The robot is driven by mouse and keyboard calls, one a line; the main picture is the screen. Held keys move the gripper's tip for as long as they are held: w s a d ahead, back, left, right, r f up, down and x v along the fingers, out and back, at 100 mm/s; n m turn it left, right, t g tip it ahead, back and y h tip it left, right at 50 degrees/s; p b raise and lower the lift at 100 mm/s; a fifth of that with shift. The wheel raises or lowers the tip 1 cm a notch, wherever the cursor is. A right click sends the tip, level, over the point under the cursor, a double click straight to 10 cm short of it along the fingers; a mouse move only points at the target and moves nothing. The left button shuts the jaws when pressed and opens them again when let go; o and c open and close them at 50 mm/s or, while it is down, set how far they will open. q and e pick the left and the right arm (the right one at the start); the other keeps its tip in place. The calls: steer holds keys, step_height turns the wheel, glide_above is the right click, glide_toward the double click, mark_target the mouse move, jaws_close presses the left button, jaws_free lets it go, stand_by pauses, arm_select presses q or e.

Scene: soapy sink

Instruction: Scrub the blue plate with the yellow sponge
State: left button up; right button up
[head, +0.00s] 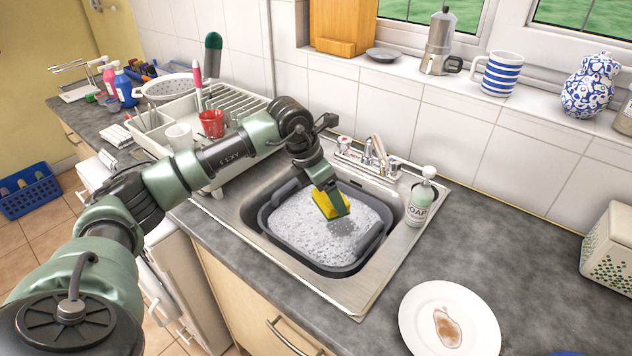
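My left gripper (327,190) is over the grey basin (268,228) of soapy water in the sink. It is shut on the yellow sponge (333,206), which has a green side. The sponge is at or just above the foam; I cannot tell whether it touches. A sliver of something blue (569,353) shows at the bottom edge on the right, perhaps the rim of the blue plate; the rest is out of view. A white plate (470,303) with a brown stain lies on the worktop right of the sink. My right gripper is not in view.
A soap bottle (421,200) stands at the sink's right rim, near the tap (378,155). A dish rack (245,105) with a red cup (211,123) is left of the sink. A patterned white container (609,252) stands far right. The worktop (500,235) between is clear.

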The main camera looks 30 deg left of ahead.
arm_select(q)
steer(key=w+a+f+n+y, duration=0.1)
steer(key=w+a+n+y, duration=0.1)
steer(key=a+n, duration=0.3)
step_height(320, 180, down, 15)
steer(key=b, duration=1)
steer(key=shift+d+t+b, duration=0.2)
steer(key=shift+t+b, duration=0.1)
steer(key=shift+b, duration=0.05)
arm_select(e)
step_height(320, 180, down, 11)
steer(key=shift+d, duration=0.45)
arm_select(q)
steer(key=shift+s+r, duration=0.1)
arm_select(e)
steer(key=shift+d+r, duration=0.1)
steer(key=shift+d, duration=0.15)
arm_select(q)
step_height(320, 180, up, 13)
steer(key=p, duration=0.7)
steer(key=shift+f+p, duration=0.2)
steer(key=shift+p, duration=0.2)
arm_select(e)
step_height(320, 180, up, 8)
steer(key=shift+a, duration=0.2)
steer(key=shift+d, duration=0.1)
